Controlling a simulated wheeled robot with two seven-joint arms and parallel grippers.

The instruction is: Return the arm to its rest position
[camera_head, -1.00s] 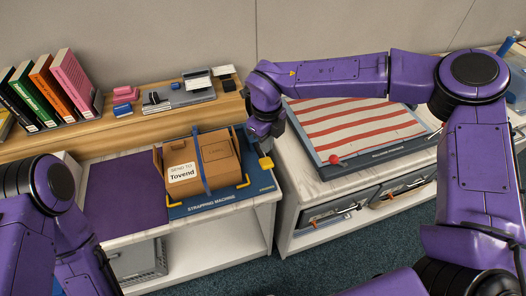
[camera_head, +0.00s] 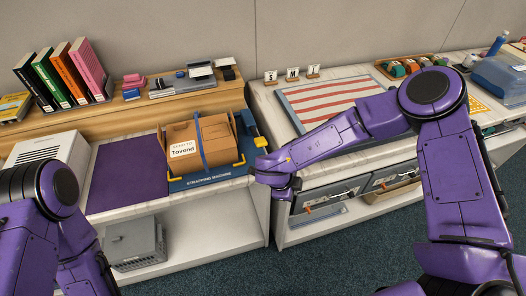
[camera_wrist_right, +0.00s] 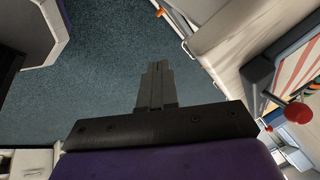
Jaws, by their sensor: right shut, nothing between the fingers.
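My right arm crosses the head view from the right, with its wrist (camera_head: 277,172) beside the front right corner of the strapping machine. The fingers are hidden in the head view. In the right wrist view my right gripper (camera_wrist_right: 157,68) is shut and empty, pointing over the dark carpet (camera_wrist_right: 110,50). My left arm (camera_head: 50,215) is at the left edge of the head view; its gripper is out of view. A brown box (camera_head: 205,148) with a blue strap and a "Tovend" label sits on the blue strapping machine (camera_head: 212,181).
A red-and-white striped board (camera_head: 325,101) lies on the right counter, above drawers (camera_head: 345,190). A red knob (camera_wrist_right: 298,112) shows near the gripper in the right wrist view. A grey crate (camera_head: 135,243) stands under the left counter. Books (camera_head: 65,72) stand on the shelf. The carpet in front is clear.

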